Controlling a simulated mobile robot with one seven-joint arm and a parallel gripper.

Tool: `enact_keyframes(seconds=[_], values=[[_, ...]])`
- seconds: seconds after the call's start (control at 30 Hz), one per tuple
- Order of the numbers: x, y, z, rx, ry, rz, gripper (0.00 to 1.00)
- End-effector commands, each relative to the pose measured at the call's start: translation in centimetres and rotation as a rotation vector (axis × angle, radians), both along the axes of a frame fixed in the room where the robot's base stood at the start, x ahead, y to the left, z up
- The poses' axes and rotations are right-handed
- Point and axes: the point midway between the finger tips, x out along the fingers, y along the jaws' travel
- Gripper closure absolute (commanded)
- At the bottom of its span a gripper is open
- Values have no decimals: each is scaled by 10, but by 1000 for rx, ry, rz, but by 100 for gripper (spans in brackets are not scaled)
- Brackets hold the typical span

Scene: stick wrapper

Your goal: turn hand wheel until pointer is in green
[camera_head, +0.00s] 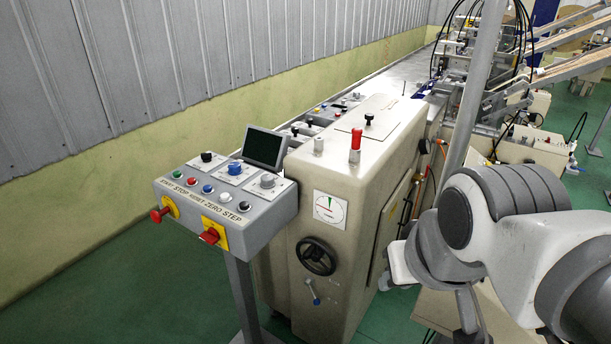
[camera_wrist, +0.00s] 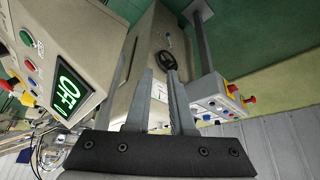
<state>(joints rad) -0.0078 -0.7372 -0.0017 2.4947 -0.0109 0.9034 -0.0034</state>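The black hand wheel (camera_head: 316,256) is on the front face of the beige machine, with a knob on its rim. A round white gauge (camera_head: 329,208) sits above it; it has coloured marks, but its pointer is too small to read surely. In the wrist view the hand wheel (camera_wrist: 166,62) shows beyond my fingertips, and the gauge (camera_wrist: 159,91) shows partly between the fingers. My gripper (camera_wrist: 161,75) is open and empty, apart from the wheel. In the head view my arm is at the right, and its fingers cannot be made out clearly.
A control box (camera_head: 226,208) on a post stands left of the wheel, with buttons and red switches jutting out. A small blue-tipped lever (camera_head: 312,292) is below the wheel. A grey pole (camera_head: 474,85) rises near my arm. In the wrist view a lit display (camera_wrist: 70,92) reads OFF.

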Motion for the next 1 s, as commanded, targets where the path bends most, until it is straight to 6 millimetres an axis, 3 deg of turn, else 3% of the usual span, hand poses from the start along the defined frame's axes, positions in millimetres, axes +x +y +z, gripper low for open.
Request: enact_keyframes(seconds=[0.03,0.2,0.67,1.0], values=[[3,0,-5,-14,20,17,68],[18,-5,-32,-133,143,137,40],[92,-8,-119,-638,524,596,40],[158,19,-188,-1091,744,935,40]])
